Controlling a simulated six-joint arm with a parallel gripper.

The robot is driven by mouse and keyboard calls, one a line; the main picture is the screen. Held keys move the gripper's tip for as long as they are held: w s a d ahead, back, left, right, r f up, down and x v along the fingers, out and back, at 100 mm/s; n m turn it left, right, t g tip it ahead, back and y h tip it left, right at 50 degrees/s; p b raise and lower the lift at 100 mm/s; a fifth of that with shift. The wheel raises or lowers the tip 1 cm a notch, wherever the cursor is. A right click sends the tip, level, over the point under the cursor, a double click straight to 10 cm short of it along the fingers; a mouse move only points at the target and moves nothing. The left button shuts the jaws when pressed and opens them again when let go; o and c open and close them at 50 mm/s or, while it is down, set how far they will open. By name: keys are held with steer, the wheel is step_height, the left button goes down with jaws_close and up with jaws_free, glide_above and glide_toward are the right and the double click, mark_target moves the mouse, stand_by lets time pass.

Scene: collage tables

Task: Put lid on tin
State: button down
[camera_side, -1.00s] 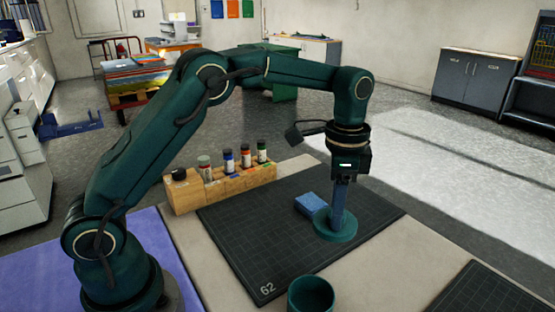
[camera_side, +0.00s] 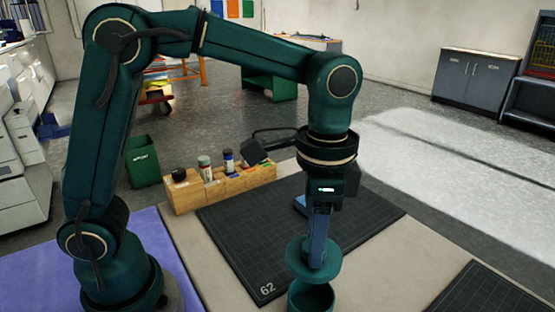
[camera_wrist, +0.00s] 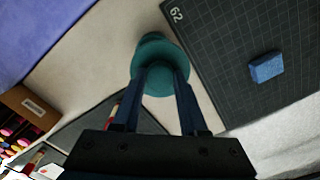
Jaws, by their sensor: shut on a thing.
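The teal round lid (camera_side: 296,262) is held by my gripper (camera_side: 316,262), whose blue fingers are shut on it from above. The lid is tilted in the side view, just above the teal tin (camera_side: 312,302). The tin stands at the front edge of that view, partly cut off, and its opening is partly covered by the lid. Whether lid and tin touch, I cannot tell. In the wrist view the lid (camera_wrist: 159,76) is between the fingertips, with teal of the tin (camera_wrist: 152,38) showing beyond it.
A dark cutting mat (camera_side: 240,235) marked 62 lies beside the tin, with a blue block (camera_wrist: 266,67) on it. A wooden rack (camera_side: 225,188) with several bottles stands behind. Another dark mat (camera_side: 485,290) is at the front right.

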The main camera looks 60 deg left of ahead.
steer(key=shift+s+d+m, duration=0.3)
steer(key=shift+s+d, duration=0.05)
steer(key=shift+d, duration=0.15)
steer(key=shift+f, duration=3.05)
steer(key=shift+f, duration=0.15)
jaws_free()
steer(key=shift+r, duration=3.55)
